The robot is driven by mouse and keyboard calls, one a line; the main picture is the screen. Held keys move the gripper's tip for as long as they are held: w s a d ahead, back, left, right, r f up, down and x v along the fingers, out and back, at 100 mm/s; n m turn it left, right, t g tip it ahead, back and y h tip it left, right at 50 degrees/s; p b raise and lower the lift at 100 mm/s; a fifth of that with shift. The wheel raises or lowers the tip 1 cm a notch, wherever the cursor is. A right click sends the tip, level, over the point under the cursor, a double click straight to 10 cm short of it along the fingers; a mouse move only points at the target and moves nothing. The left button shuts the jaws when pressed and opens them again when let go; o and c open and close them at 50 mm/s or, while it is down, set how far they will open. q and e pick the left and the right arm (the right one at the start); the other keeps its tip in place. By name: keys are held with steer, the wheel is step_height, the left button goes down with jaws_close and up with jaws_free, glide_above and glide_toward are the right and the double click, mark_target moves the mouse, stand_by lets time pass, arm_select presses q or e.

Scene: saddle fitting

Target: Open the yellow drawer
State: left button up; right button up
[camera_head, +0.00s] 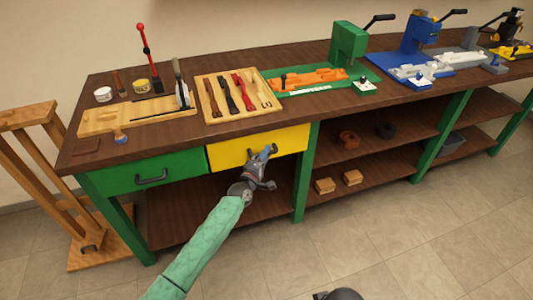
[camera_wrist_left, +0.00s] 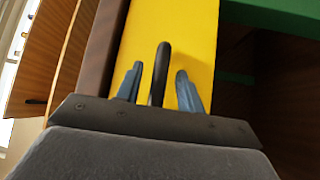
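The yellow drawer (camera_head: 232,153) sits under the worktop, right of the green drawer, and its front looks flush with the bench. Its dark handle (camera_wrist_left: 160,75) stands out from the yellow front (camera_wrist_left: 205,35) in the left wrist view. My left gripper (camera_head: 268,157) is at this handle in the head view. In the left wrist view its two blue fingers (camera_wrist_left: 159,88) are apart, one on each side of the handle, with gaps on both sides. My right gripper's fingers are not seen; a dark rounded part shows at the head view's bottom edge.
The green drawer (camera_head: 150,172) has its own dark handle. A green post (camera_head: 304,172) stands right of the yellow drawer. A lower shelf (camera_head: 200,213) runs below the drawers. Tool trays and presses stand on the worktop (camera_head: 155,138). The floor in front is clear.

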arm_select(q)
steer(key=shift+w+d, duration=0.2)
steer(key=shift+w, duration=0.2)
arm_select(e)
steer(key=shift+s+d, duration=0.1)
arm_select(q)
jaws_close()
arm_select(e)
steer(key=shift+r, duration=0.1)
arm_select(q)
steer(key=shift+s, duration=0.1)
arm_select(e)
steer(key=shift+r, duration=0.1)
